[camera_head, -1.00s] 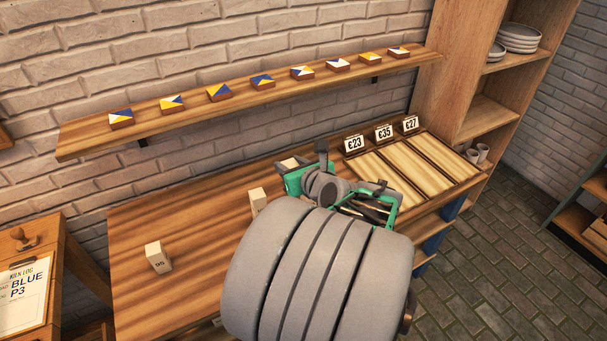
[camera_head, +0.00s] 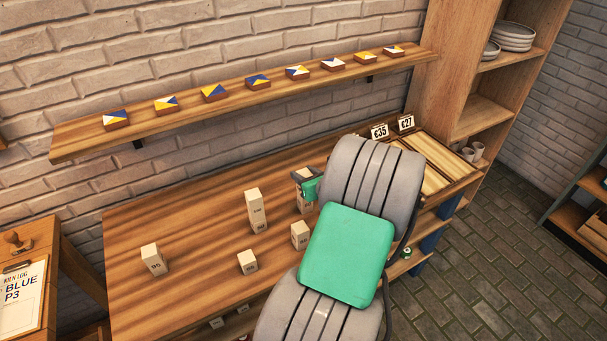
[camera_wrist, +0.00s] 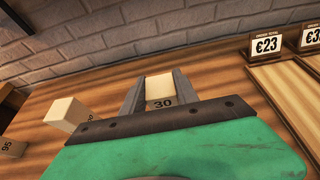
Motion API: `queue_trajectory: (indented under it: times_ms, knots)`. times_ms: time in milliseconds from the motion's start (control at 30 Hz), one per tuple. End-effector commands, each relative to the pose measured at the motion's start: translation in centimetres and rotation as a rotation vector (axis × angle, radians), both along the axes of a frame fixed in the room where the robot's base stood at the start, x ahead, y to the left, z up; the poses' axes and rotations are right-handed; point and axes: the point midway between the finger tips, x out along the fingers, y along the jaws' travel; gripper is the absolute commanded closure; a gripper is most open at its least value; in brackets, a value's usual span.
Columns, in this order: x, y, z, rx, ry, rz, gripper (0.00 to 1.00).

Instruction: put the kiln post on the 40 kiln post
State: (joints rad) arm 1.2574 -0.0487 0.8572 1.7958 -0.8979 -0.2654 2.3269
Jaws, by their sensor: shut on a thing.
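My gripper (camera_head: 304,181) is shut on a pale kiln post (camera_wrist: 160,87) marked 30, which shows between the fingers in the wrist view. In the head view my arm partly covers it. To the left is a tall pale stack (camera_head: 255,208), also in the wrist view (camera_wrist: 68,113). No label reading 40 is legible.
Other posts stand on the wooden table (camera_head: 190,235): one marked 95 (camera_head: 153,259), a short one (camera_head: 247,262) and one near my arm (camera_head: 299,235). A tile shelf (camera_head: 240,100) runs above. Price-tagged trays (camera_head: 437,182) lie right.

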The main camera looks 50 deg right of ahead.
Motion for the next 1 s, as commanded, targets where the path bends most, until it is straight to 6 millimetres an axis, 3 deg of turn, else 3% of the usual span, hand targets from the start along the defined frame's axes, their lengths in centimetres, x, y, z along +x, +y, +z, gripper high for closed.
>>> queue_trajectory:
  times_ms: [67, 100, 333, 667, 1000]
  knots:
    - [0.0, 0.0, -0.3, 0.001, 0.000, 0.001, 1.00]
    - [0.0, 0.0, -0.3, 0.000, 0.000, 0.001, 0.61]
    - [0.0, 0.0, -0.2, 0.000, 0.000, 0.001, 0.42]
    - [-0.4, 0.1, 0.3, 0.001, 0.000, -0.001, 0.42]
    - [-7.5, 2.1, 3.3, 0.000, 0.000, -0.008, 0.42]
